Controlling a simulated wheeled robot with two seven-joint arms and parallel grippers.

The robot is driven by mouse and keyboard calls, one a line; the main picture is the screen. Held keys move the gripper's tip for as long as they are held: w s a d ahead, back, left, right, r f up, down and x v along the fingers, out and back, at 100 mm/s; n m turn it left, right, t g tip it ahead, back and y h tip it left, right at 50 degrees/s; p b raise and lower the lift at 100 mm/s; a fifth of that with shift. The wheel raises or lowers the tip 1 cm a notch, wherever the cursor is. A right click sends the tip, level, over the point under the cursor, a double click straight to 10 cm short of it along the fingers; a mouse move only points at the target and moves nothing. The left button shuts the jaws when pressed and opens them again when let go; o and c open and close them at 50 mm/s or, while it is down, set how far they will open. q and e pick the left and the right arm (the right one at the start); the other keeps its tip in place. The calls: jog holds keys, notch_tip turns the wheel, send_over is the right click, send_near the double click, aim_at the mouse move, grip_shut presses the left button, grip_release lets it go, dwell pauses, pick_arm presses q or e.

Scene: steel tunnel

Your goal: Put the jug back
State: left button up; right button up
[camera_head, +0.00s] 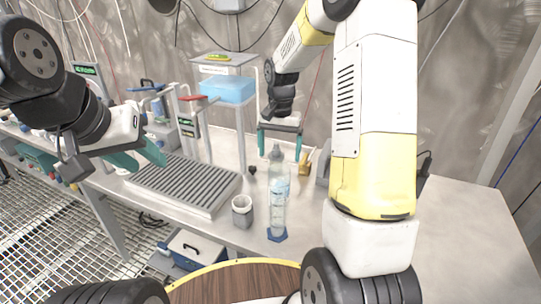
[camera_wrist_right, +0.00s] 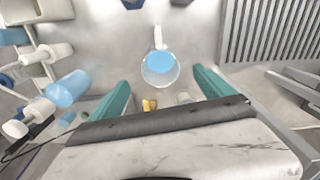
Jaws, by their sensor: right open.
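The jug (camera_wrist_right: 160,68) is a clear round vessel with light-blue contents and a pale handle, seen from above in the right wrist view. In the head view it is largely hidden behind a tall clear cylinder (camera_head: 278,208). My right gripper (camera_head: 280,150) is open above the bench, pointing down. In the right wrist view its teal fingers (camera_wrist_right: 160,88) are spread, with the jug in the gap between them and slightly beyond, not gripped. My left gripper (camera_head: 140,157) is over the ribbed tray at the left, its teal fingers apart and empty.
The cylinder on its blue base stands at the bench's front edge. A small grey cup (camera_head: 242,212) is left of it. A ribbed tray (camera_head: 185,186) and a stand with a blue box (camera_head: 228,90) are farther left. A light-blue bottle (camera_wrist_right: 68,88) lies beyond the fingers. Bench right is clear.

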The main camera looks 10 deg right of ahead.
jog(key=s+r+n+t, duration=0.2)
jog(key=s+r+t, duration=0.1)
jog(key=s+r, duration=0.9)
jog(key=s+a+r+n+t+y, duration=0.2)
jog(key=s+r, duration=0.3)
jog(key=s, duration=0.7)
jog(key=shift+n+t, duration=0.6)
jog(key=shift+n, duration=0.2)
jog(key=shift+r, duration=0.1)
